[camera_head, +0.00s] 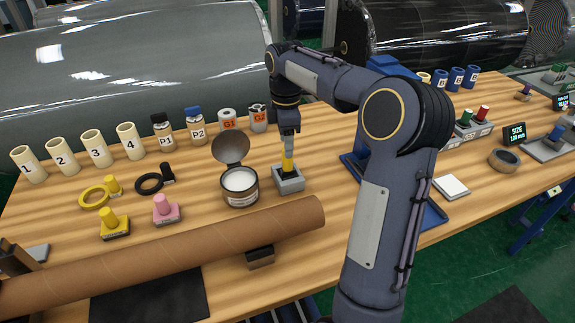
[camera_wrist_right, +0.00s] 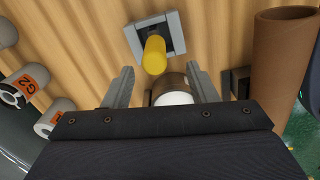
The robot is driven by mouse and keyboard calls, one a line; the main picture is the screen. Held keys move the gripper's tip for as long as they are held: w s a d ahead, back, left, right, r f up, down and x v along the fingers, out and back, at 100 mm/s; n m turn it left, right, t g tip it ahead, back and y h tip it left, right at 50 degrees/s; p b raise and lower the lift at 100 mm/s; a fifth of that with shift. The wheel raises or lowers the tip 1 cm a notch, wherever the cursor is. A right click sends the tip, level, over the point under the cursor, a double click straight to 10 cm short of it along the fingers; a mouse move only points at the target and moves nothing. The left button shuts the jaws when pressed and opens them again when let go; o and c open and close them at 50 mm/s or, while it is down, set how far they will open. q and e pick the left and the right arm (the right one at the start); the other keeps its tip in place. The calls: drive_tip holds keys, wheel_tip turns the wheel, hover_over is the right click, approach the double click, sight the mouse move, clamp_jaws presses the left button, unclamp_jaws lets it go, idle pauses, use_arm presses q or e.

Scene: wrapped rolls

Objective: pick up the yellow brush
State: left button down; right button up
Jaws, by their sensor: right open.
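The yellow brush (camera_head: 288,158) stands upright in a small grey holder (camera_head: 289,185) on the wooden table. In the right wrist view the brush (camera_wrist_right: 153,55) shows its yellow handle end, with the grey holder (camera_wrist_right: 174,28) around its base. My right gripper (camera_head: 288,130) is directly over the brush, pointing down, and hides its top in the head view. In the right wrist view my right gripper (camera_wrist_right: 162,74) has its two fingers apart, with the handle showing between and just beyond the fingertips. It holds nothing. My left gripper is in neither view.
An open tin (camera_head: 240,187) with a raised lid stands left of the holder. A long brown cardboard tube (camera_head: 160,257) lies in front. Labelled bottles and cups, such as G2 (camera_head: 258,118), stand behind. A blue tray (camera_head: 433,215) is partly hidden by my right arm.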

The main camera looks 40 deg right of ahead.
sight(287, 161)
drive_tip(key=f, duration=0.7)
drive_tip(key=shift+w+d+f, duration=0.15)
drive_tip(key=shift+d+f, duration=0.15)
drive_tip(key=shift+d, duration=0.05)
drive_tip(key=c, duration=1.1)
drive_tip(key=shift+o, duration=0.2)
drive_tip(key=shift+r, duration=0.1)
drive_tip(key=shift+w+r, duration=0.1)
drive_tip(key=shift+r, duration=0.45)
drive_tip(key=s+a+r+b, duration=0.1)
drive_tip(key=s+a+r, duration=0.7)
drive_tip(key=s+r, duration=0.3)
drive_tip(key=shift+a+r, duration=0.35)
drive_tip(key=shift+r, duration=0.05)
